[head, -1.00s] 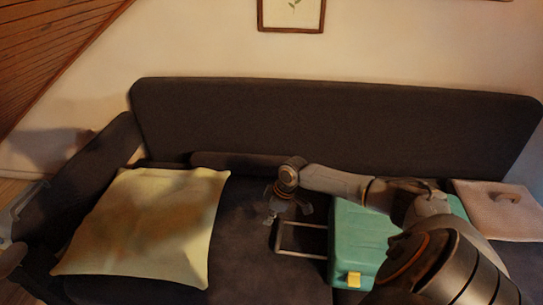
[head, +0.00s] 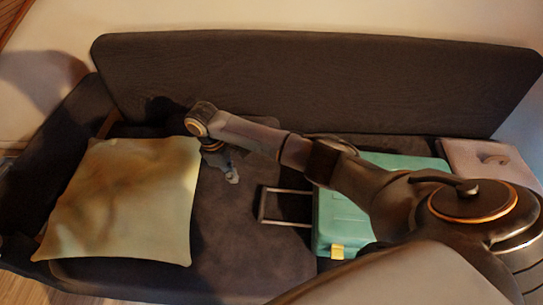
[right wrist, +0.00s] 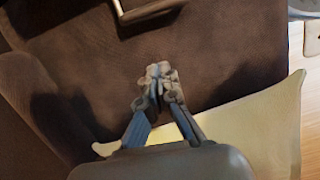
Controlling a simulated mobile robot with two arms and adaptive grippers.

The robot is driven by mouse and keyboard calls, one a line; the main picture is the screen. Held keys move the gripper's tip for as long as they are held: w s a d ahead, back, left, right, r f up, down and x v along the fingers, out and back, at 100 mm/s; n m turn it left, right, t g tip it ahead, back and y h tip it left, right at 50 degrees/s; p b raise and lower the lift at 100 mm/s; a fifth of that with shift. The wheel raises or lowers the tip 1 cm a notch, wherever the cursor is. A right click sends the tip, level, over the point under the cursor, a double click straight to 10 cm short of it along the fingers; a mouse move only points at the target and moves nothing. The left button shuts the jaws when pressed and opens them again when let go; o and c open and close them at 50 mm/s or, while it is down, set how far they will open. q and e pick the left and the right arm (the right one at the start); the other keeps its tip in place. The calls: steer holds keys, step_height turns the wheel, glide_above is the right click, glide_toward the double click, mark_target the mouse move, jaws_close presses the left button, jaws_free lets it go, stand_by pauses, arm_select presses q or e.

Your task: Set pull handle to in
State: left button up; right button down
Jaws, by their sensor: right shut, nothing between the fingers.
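The pull handle (head: 262,206) is a thin metal frame that sticks out to the left from the teal suitcase (head: 342,222) on the dark sofa. Part of the suitcase is hidden behind my right arm. My right gripper (head: 233,176) is shut and empty, to the left of the handle's end bar and apart from it. In the right wrist view the shut fingers (right wrist: 158,76) point toward the handle (right wrist: 150,11), which shows at the top edge with dark seat between them. My left gripper is not in view.
A pale yellow cushion (head: 125,205) lies on the left of the sofa. The sofa backrest (head: 300,85) runs along the back. The dark seat (head: 235,235) between cushion and handle is clear.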

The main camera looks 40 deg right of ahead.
mark_target(263, 202)
steer(key=f+b, duration=0.1)
steer(key=f, duration=0.2)
steer(key=s+d+f, duration=0.1)
steer(key=f, duration=0.2)
steer(key=f+b, duration=0.1)
steer(key=f, duration=0.2)
steer(key=shift+s+d+b, duration=0.15)
steer(key=shift+s+b, duration=0.05)
steer(key=shift+b, duration=0.1)
steer(key=shift+s+d+f, duration=0.25)
steer(key=shift+s+d, duration=0.3)
steer(key=shift+d, duration=0.05)
steer(key=shift+s+d+f, duration=0.2)
steer(key=shift+s+d, duration=0.3)
steer(key=shift+d, duration=0.1)
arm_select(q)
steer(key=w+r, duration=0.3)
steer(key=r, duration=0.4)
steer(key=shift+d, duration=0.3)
arm_select(e)
steer(key=shift+s+d, duration=0.3)
steer(key=shift+d, duration=0.05)
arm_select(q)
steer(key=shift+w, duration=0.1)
